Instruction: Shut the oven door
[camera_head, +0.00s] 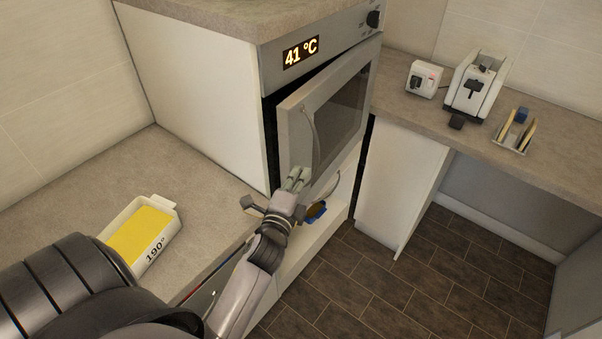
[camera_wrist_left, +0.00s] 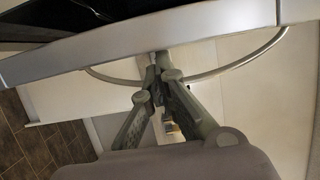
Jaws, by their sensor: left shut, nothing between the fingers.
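The oven door (camera_head: 326,115) is a silver panel with a dark window and a curved handle (camera_head: 313,140). It stands slightly open, with a dark gap along its left edge below the display reading 41 °C. My left gripper (camera_head: 299,176) is shut and empty at the lower part of the door, near the lower end of the handle. In the left wrist view, the fingertips (camera_wrist_left: 163,66) are together close to the door's edge (camera_wrist_left: 150,58), with the curved handle behind them. I cannot tell whether they touch the door. My right gripper is not in view.
A white dish with yellow content marked 190° (camera_head: 179,204) stands on the left counter (camera_head: 168,165). A toaster (camera_head: 478,82), a small white appliance (camera_head: 424,79) and a small tray (camera_head: 516,131) stand on the right counter. The tiled floor (camera_head: 420,275) at right is clear.

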